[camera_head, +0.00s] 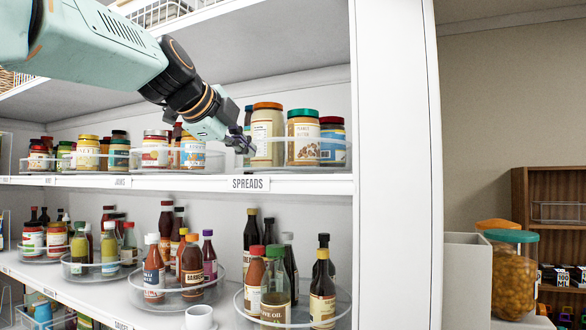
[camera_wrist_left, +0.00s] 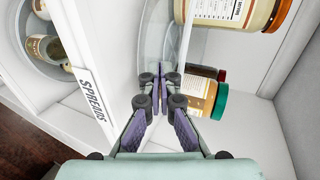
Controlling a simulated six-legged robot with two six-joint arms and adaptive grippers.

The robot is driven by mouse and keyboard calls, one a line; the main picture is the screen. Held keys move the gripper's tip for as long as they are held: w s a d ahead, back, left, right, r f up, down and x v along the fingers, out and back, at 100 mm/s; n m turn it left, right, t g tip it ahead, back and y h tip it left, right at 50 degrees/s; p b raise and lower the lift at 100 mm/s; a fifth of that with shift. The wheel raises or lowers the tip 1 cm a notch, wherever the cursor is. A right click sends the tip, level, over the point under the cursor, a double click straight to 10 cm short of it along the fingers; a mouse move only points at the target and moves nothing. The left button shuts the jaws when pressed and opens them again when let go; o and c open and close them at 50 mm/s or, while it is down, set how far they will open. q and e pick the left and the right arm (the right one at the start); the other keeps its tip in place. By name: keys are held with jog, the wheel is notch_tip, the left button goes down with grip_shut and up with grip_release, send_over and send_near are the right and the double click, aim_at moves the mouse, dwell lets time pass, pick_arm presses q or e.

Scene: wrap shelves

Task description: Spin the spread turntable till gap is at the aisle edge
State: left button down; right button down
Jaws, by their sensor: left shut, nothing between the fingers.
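The spreads turntable (camera_head: 326,160) is a clear round tray with a low rim, on the upper shelf above the SPREADS label (camera_head: 248,184). It holds a tall cream jar with an orange lid (camera_head: 266,138), a peanut butter jar with a green lid (camera_head: 303,140) and a blue-labelled jar (camera_head: 333,138). My left gripper (camera_head: 246,146) is shut and empty at the turntable's left front, beside the cream jar. In the left wrist view its fingertips (camera_wrist_left: 161,78) meet at the clear rim (camera_wrist_left: 153,42); I cannot tell whether they touch it. A jar-free stretch shows there. My right gripper is out of view.
A turntable of jars (camera_head: 150,166) stands to the left on the same shelf. The shelf's white end panel (camera_head: 395,170) rises close on the right. Bottles on turntables (camera_head: 290,318) fill the shelf below.

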aim_at(271, 151)
pick_arm(q)
jog(key=shift+s+d+r+b, duration=0.1)
jog(key=shift+s+d+b, duration=0.15)
jog(key=shift+d, duration=0.4)
jog(key=shift+s+d+b, duration=0.15)
jog(key=shift+s+d, duration=0.1)
jog(key=shift+d, duration=0.55)
jog(key=shift+s+d, duration=0.3)
jog(key=shift+d, duration=0.3)
jog(key=shift+s+d+b, duration=0.15)
jog(key=shift+d+b, duration=0.25)
jog(key=shift+d, duration=0.25)
